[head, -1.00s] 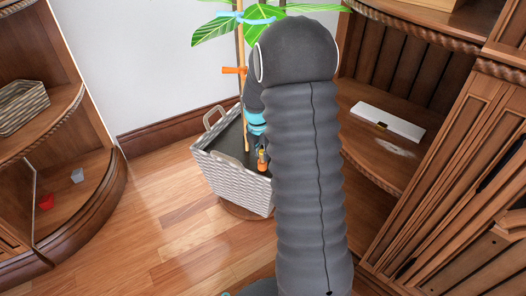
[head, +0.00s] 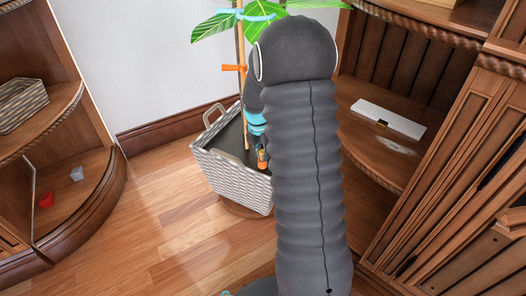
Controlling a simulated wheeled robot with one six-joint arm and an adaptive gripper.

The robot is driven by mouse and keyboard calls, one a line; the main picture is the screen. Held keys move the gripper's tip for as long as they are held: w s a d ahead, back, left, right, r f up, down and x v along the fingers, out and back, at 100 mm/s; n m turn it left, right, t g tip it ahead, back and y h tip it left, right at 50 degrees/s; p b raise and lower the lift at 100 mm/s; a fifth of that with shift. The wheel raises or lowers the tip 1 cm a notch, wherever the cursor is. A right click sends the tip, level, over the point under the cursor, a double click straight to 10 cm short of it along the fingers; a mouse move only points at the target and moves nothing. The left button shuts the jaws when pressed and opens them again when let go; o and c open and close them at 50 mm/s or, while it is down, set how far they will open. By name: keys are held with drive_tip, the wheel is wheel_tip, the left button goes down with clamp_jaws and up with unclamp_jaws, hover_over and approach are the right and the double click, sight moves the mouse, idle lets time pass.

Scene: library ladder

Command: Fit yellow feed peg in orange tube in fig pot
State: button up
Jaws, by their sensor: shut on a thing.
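The fig pot (head: 232,178) is a grey-white woven basket with loop handles and dark soil, standing on the floor near the middle. The orange tube (head: 263,163) stands upright in the soil at the pot's right side, next to my arm. My gripper (head: 260,146) is mostly hidden behind my arm, just above the tube. It is shut on the yellow feed peg (head: 262,153), of which only a small bit shows at the tube's top. I cannot tell how deep the peg sits in the tube.
The fig's stem (head: 241,90) carries an orange clip (head: 233,68), a light-blue clip (head: 244,15) and green leaves close to my arm. Wooden shelves stand left and right. A white box (head: 388,120) lies on the right shelf. Floor at the left front is clear.

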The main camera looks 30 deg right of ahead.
drive_tip(key=shift+f, duration=0.3)
drive_tip(key=o, duration=1.3)
drive_tip(key=shift+r, duration=0.1)
drive_tip(key=shift+r+p, duration=2.35)
drive_tip(key=shift+r, duration=0.6)
